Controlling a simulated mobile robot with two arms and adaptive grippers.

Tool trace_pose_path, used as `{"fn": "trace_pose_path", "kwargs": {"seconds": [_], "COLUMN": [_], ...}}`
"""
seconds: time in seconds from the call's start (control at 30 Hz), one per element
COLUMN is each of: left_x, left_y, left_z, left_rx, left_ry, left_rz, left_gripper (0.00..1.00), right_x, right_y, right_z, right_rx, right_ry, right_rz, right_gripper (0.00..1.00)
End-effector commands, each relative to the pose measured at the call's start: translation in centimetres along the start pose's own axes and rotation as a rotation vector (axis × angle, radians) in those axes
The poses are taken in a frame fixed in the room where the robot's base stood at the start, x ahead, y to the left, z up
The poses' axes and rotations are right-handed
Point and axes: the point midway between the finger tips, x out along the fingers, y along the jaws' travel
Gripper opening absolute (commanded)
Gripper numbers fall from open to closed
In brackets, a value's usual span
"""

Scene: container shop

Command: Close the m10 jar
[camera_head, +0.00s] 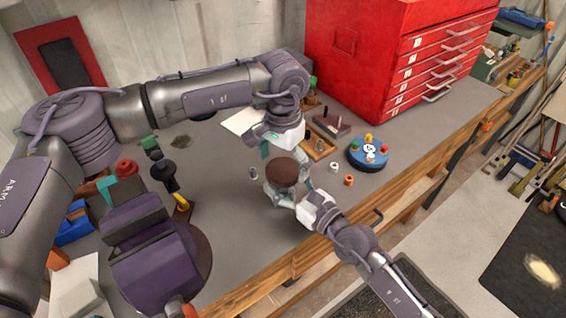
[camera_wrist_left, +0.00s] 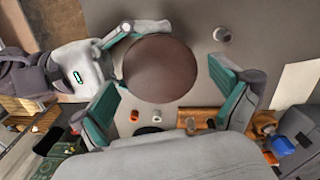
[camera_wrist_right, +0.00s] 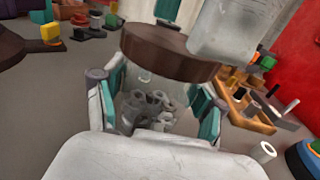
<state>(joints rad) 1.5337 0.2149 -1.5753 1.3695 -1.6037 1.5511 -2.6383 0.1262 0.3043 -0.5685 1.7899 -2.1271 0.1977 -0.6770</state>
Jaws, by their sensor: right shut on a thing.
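The jar (camera_wrist_right: 150,105) is clear, with several grey metal nuts inside, and stands upright between my right gripper's fingers. A wide brown lid (camera_head: 281,172) lies level over its mouth; it also shows in the left wrist view (camera_wrist_left: 160,68) and the right wrist view (camera_wrist_right: 165,52). I cannot tell if the lid is fully seated. My right gripper (camera_wrist_right: 158,105) is shut on the jar's body, below the lid. My left gripper (camera_wrist_left: 168,105) is open above the lid, its teal-padded fingers apart and not gripping it. In the head view, the lid hides most of the jar.
Loose nuts lie nearby: a grey one (camera_head: 253,173), a white one (camera_head: 334,167) and an orange one (camera_head: 348,180). A red cabinet (camera_head: 365,50) stands at the back.

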Motion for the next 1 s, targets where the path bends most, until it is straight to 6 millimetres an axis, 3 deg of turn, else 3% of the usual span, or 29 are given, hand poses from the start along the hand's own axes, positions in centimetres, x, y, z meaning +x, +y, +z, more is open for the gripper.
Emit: {"fn": "trace_pose_path", "kwargs": {"seconds": [0.23, 0.37, 0.8, 1.0], "left_x": [0.0, -1.1, -9.7, -11.7], "left_y": [0.0, 0.0, 0.0, 0.0], "left_z": [0.0, -0.1, -0.1, 0.0], "left_rx": [-0.001, -0.001, 0.0, -0.001], "left_ry": [0.0, 0.003, 0.003, 0.0], "left_rz": [0.0, 0.0, -0.001, 0.0], "left_gripper": [1.0, 1.0, 1.0, 1.0], "right_x": [0.0, 0.0, 0.0, 0.0], "right_y": [0.0, 0.0, 0.0, 0.0], "right_z": [-0.1, -0.1, -0.1, -0.1], "right_rx": [0.0, 0.0, 0.001, 0.001], "right_ry": [0.002, 0.002, 0.002, 0.002], "right_rz": [0.001, 0.001, 0.001, 0.001], "right_gripper": [0.0, 0.0, 0.0, 0.0]}}
